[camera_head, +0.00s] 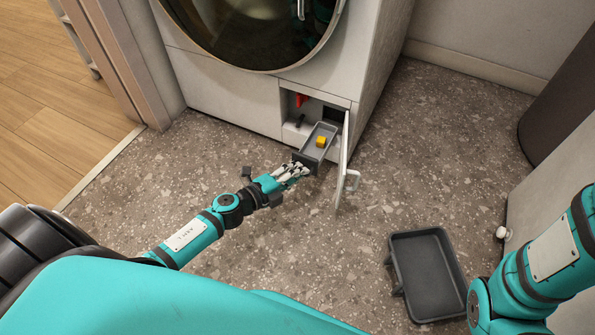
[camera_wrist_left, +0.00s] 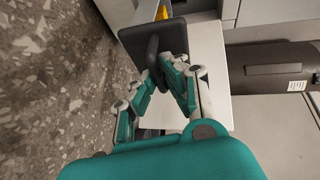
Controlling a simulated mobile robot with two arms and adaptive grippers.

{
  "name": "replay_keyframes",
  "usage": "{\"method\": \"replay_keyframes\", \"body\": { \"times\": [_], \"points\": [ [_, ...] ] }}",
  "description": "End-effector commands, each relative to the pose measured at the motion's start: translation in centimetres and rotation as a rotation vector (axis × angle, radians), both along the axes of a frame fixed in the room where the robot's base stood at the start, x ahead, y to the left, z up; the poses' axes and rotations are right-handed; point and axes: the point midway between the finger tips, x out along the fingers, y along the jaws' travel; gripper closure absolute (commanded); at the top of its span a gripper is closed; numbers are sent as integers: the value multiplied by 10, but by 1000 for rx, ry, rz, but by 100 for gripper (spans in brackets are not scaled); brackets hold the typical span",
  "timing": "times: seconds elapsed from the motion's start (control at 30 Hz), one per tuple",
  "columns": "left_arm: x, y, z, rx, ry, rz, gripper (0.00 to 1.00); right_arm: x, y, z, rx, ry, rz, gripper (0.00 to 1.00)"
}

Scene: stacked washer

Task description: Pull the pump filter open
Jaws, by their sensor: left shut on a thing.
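The pump filter (camera_head: 312,153) is a small grey drawer at the lower right of the washer, sticking out of its compartment with a yellow block (camera_head: 321,142) inside. Its dark front and handle show in the left wrist view (camera_wrist_left: 168,35). My left gripper (camera_head: 298,169) is shut on the handle at the front of the drawer; its fingers also show in the left wrist view (camera_wrist_left: 165,70). The small white flap door (camera_head: 343,160) stands open to the right of the drawer. My right arm shows at the right edge, but its gripper is out of view.
The washer (camera_head: 225,95) has a round dark door above the compartment. A red part (camera_head: 302,99) sits inside the compartment opening. A dark grey tray (camera_head: 428,275) lies on the speckled floor at the right. The floor between it and the washer is clear.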

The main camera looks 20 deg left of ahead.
Motion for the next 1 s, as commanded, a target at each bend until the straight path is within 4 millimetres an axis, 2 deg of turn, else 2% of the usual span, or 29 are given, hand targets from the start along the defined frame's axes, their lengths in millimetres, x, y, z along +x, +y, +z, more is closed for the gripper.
{"method": "replay_keyframes", "body": {
  "times": [0.13, 0.17, 0.2, 0.57, 0.67, 1.0],
  "points": [
    [-1, 1, -4, 5, 6, 1, 100, 0, 0, 0, 0, 0, 0, 100],
    [-1, 1, -4, 5, 6, 2, 87, 0, 0, 0, 0, 0, 0, 100],
    [-1, 1, -4, 5, 6, 2, 82, 0, 0, 0, 0, 0, 0, 100],
    [-6, 3, -1, 2, 5, 1, 81, -1, -1, 0, 4, -1, 1, 100],
    [-19, 9, 1, 3, 5, 1, 81, -1, -1, 0, 4, -1, 0, 100],
    [-82, 38, 15, 2, 8, 2, 81, -1, -1, 0, 2, -2, 0, 100]
  ]
}}
